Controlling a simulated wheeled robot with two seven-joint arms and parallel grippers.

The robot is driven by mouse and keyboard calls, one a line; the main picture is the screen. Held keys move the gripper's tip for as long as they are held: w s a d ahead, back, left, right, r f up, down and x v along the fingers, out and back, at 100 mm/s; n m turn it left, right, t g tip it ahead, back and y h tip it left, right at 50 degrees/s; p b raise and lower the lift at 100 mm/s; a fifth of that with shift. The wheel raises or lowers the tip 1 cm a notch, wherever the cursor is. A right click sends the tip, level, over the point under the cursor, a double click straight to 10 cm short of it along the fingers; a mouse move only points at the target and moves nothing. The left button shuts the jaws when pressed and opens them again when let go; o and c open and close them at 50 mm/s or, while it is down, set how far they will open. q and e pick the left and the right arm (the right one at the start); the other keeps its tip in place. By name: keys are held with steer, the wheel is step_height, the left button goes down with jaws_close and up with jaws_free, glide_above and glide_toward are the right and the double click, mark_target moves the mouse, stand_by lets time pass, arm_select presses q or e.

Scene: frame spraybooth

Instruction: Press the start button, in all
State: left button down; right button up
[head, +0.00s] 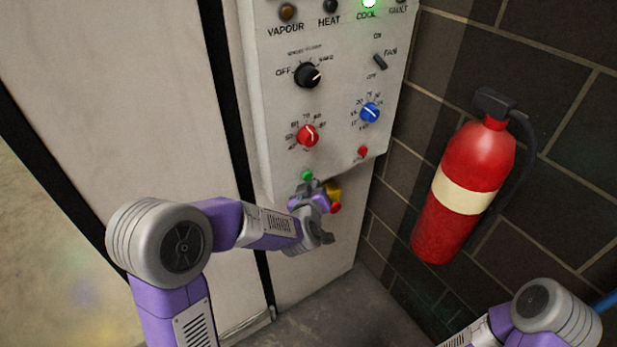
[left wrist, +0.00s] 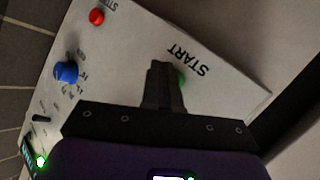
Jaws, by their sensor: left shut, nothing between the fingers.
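The green start button (head: 307,175) is near the lower edge of the pale control panel (head: 284,132). My left gripper (head: 308,185) is shut and empty, its tips close to the button, just below it in the head view. In the left wrist view, the closed fingers (left wrist: 164,72) cover most of the green button (left wrist: 183,79), with the START lettering (left wrist: 188,61) beside it. I cannot tell whether the tips touch the button. My right gripper is out of view; only part of my right arm shows at the lower right.
A red stop button (head: 363,151) is to the right. A red button on a yellow base (head: 334,190) is close beside my left gripper. Above are a red knob (head: 308,135), blue knob (head: 370,112), black knob (head: 307,75) and lit COOL lamp (head: 369,3). A fire extinguisher (head: 463,190) hangs on the wall.

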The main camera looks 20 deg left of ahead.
arm_select(q)
steer(key=shift+w+a, duration=0.1)
stand_by(0.7)
steer(key=shift+w+a, duration=0.2)
steer(key=shift+a, duration=0.05)
steer(key=shift+w+a, duration=0.3)
steer(key=shift+a, duration=0.1)
stand_by(0.8)
steer(key=shift+s+d, duration=0.1)
steer(key=shift+d, duration=0.05)
steer(key=shift+s+d, duration=0.5)
steer(key=shift+d, duration=0.1)
steer(key=shift+s+d, duration=0.8)
steer(key=shift+d, duration=0.2)
steer(key=shift+s+d, duration=0.75)
steer(key=shift+d, duration=0.25)
